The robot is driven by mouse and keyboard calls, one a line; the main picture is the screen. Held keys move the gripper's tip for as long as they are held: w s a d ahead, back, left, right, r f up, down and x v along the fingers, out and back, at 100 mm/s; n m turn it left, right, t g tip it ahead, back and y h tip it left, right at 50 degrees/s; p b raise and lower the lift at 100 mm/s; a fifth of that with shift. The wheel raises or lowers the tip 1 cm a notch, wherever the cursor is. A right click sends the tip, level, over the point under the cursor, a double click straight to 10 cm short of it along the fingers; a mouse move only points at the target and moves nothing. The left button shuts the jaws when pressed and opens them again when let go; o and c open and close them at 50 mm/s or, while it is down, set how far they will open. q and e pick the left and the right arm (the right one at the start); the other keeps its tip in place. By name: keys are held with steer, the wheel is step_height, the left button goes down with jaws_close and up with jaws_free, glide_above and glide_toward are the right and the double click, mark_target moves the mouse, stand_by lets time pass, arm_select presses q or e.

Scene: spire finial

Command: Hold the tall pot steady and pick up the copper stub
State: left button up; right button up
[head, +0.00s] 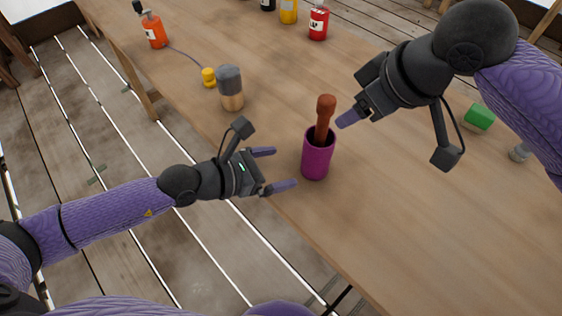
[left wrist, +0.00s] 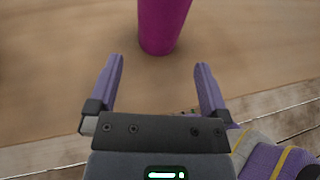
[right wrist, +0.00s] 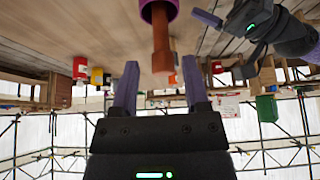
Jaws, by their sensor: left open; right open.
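The tall pot (head: 317,160) is a magenta cup standing upright on the table. The copper stub (head: 323,122) is a reddish-brown rod with a thicker top, leaning slightly inside the pot and sticking out above its rim. My left gripper (head: 278,170) is open to the left of the pot, and its fingers do not touch it. In the left wrist view the pot (left wrist: 161,25) is ahead, beyond the fingertips. My right gripper (head: 350,114) is open, to the right of the stub's top. In the right wrist view the stub (right wrist: 162,45) is ahead between the fingers, apparently untouched.
On the wooden table (head: 400,220), a grey-topped jar (head: 230,88) and a yellow piece (head: 208,76) stand left of the pot. An orange bottle (head: 153,30) and a red bottle (head: 318,22) stand further back. A green block (head: 479,117) lies right. The front area is clear.

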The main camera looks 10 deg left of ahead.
mark_target(304, 162)
arm_select(q)
steer(key=x, duration=0.9)
steer(key=shift+w+d, duration=0.15)
steer(key=shift+d, duration=0.05)
